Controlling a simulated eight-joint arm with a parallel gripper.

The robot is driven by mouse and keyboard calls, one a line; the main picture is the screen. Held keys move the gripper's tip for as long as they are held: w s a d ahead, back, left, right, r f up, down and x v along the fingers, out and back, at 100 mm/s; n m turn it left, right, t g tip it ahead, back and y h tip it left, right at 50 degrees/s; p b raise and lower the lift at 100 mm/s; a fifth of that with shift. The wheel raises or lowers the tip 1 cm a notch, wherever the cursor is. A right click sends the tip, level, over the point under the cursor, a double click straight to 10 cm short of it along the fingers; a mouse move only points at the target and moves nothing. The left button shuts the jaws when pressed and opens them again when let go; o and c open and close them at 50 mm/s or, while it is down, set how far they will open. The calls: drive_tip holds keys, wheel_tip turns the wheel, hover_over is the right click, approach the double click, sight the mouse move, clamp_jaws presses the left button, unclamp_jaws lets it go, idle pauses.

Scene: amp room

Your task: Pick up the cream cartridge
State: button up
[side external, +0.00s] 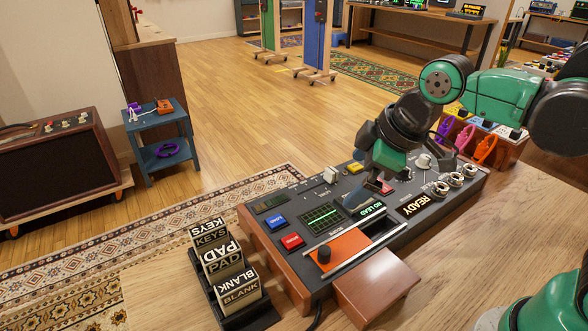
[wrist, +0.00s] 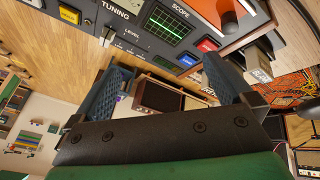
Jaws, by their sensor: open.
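Three cartridges stand in a black rack (side external: 250,317) at the lower left of the side view: KEYS (side external: 211,236), PAD (side external: 223,262) and BLANK (side external: 241,291). They have cream-white and black faces; I cannot tell which one is meant by cream. My gripper (side external: 383,180) is over the back of the console, well to the right of and behind the rack. Part of a lettered cartridge (wrist: 260,75) shows beyond the right finger.
The console (side external: 285,207) has a small screen, buttons, switches and an orange panel (side external: 338,248) at its front. A wooden block (side external: 377,285) juts out in front. A blue side table (side external: 160,135) and an amplifier (side external: 60,165) stand on the left. The tabletop at front right is bare.

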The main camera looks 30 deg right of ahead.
drive_tip(key=w+a+n+g, duration=0.2)
drive_tip(key=a+n+g, duration=0.1)
drive_tip(key=a+n, duration=0.9)
drive_tip(key=n+g+h, duration=0.1)
drive_tip(key=n+g, duration=0.1)
drive_tip(key=n, duration=1.3)
hover_over(236, 281)
wheel_tip(236, 281, down, 4)
drive_tip(key=shift+d+f, duration=0.15)
drive_tip(key=shift+f, duration=2.95)
drive_tip(key=c, duration=1.2)
drive_tip(key=shift+r, duration=0.1)
wheel_tip(236, 281, up, 20)
